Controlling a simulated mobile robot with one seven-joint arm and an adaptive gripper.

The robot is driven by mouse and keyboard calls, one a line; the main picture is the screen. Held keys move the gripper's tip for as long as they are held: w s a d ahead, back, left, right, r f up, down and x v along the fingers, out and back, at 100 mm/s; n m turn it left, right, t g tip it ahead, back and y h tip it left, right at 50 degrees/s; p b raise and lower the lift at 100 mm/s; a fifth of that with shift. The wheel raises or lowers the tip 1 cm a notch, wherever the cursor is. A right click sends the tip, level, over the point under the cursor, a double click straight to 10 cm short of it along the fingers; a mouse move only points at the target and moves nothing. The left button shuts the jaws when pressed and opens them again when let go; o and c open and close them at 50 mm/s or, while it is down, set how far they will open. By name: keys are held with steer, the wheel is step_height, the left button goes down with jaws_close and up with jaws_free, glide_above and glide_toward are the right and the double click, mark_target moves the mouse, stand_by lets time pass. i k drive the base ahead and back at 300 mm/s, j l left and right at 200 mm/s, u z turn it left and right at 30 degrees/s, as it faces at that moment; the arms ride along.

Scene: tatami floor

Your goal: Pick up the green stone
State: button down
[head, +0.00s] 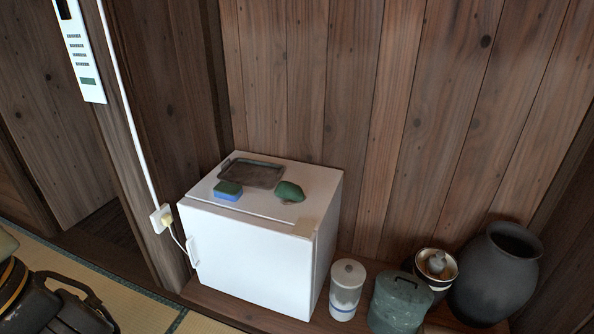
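The green stone (289,191) is a dark green, rounded lump with a paler grey-brown patch low on its near side. It lies on top of a small white fridge (250,255), right of the middle of the top, and nothing touches it. A dark mechanical part that looks like my gripper (75,303) shows at the lower left edge of the head view, partly cut off. It is well to the left of the fridge and far from the stone. Its fingertips cannot be made out, so I cannot tell whether it is open.
A green and blue sponge (228,191) lies left of the stone, and a dark rectangular tray (252,173) lies behind. Right of the fridge stand a white canister (346,290), a grey-green lidded container (399,302), a metal bowl (436,265) and a large dark vase (497,275). A wooden wall closes off the back.

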mark_target(284, 189)
steer(key=i+l+u, duration=0.35)
steer(key=i+l, duration=0.15)
steer(key=i+l+u, duration=0.3)
steer(key=i+l, duration=0.3)
steer(key=l, duration=0.1)
